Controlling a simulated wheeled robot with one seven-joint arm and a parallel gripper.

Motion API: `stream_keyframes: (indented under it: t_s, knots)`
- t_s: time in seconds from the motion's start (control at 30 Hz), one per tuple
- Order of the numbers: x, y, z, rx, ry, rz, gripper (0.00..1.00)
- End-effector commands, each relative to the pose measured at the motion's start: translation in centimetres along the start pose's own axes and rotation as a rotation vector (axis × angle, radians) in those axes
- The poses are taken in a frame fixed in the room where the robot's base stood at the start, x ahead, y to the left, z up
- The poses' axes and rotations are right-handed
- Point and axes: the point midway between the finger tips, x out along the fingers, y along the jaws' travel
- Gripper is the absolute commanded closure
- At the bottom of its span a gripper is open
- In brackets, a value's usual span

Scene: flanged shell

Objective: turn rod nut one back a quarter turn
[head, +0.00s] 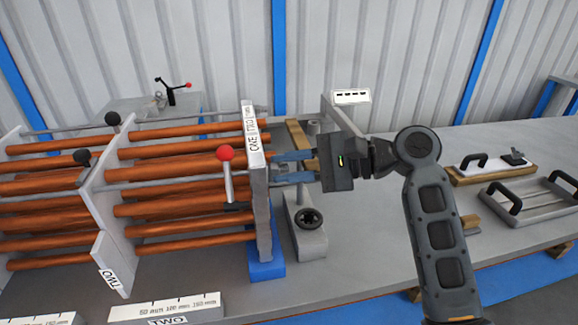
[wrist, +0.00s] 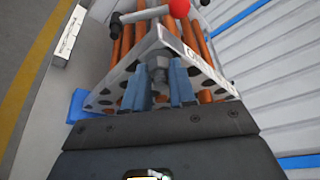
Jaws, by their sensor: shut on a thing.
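My gripper (head: 274,168) reaches from the right to the outer face of the upright end plate (head: 262,205), whose top label appears to read ONE. The shell's copper-coloured tubes (head: 180,207) run left from this plate. In the wrist view my gripper (wrist: 159,88) has its two blue fingers on either side of a grey rod nut (wrist: 157,66) on the plate, and is shut on it. The fingertips hide the nut in the head view. No mark on the nut showing its angle can be made out.
A red-knobbed lever (head: 226,155) stands just left of the end plate, close to my fingers. A grey block with a dark round knob (head: 309,219) stands below my gripper. A white plate labelled TWO (head: 113,262) is further left. A handled tray (head: 530,200) lies at right.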

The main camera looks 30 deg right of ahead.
Motion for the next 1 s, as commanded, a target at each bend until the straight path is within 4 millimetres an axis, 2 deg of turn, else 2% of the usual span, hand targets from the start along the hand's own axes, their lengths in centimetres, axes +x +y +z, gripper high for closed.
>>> stream_keyframes:
  t_s: [0.27, 1.0]
  knots:
    - [0.03, 0.32, -0.07, -0.087, -0.001, -0.036, 1.0]
    - [0.24, 0.91, -0.35, -0.572, -0.001, -0.235, 1.0]
